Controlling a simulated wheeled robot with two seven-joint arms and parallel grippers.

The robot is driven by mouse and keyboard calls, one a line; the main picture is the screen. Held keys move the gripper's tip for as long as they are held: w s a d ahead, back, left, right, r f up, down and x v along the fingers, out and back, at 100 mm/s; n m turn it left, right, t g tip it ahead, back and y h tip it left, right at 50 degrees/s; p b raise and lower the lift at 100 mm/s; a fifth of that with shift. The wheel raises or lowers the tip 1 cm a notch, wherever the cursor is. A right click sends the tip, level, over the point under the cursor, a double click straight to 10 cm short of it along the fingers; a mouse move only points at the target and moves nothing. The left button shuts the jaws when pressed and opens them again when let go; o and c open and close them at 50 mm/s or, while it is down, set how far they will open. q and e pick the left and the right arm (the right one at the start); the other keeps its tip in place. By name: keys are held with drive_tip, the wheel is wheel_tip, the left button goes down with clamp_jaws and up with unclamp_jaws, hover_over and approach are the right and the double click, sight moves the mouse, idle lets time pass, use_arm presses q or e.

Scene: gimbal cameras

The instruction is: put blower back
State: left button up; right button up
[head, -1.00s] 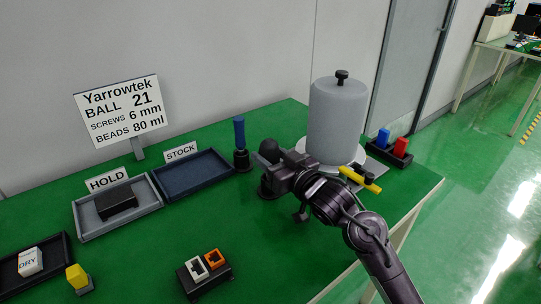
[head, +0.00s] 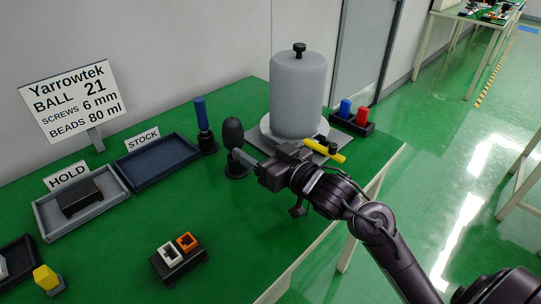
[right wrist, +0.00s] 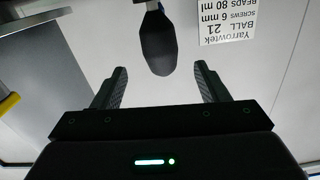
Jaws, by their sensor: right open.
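The blower, a dark bulb (head: 232,132), stands upright over a round black base (head: 236,168) on the green table. Its lower part is partly hidden behind my gripper finger, so I cannot tell exactly how it sits in the base. My right gripper (head: 250,167) is open and empty, just to the right of the blower. In the right wrist view the blower (right wrist: 157,45) shows beyond the two spread fingers (right wrist: 160,88), lined up between them and apart from both. My left gripper is not in view.
A blue-handled tool (head: 201,115) stands close behind the blower. A grey tank (head: 298,95) and a yellow-handled part (head: 325,150) are near my right arm. The STOCK tray (head: 155,160) is empty; the HOLD tray (head: 82,205) holds a dark block.

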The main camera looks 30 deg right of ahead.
drive_tip(key=shift+v, duration=2.05)
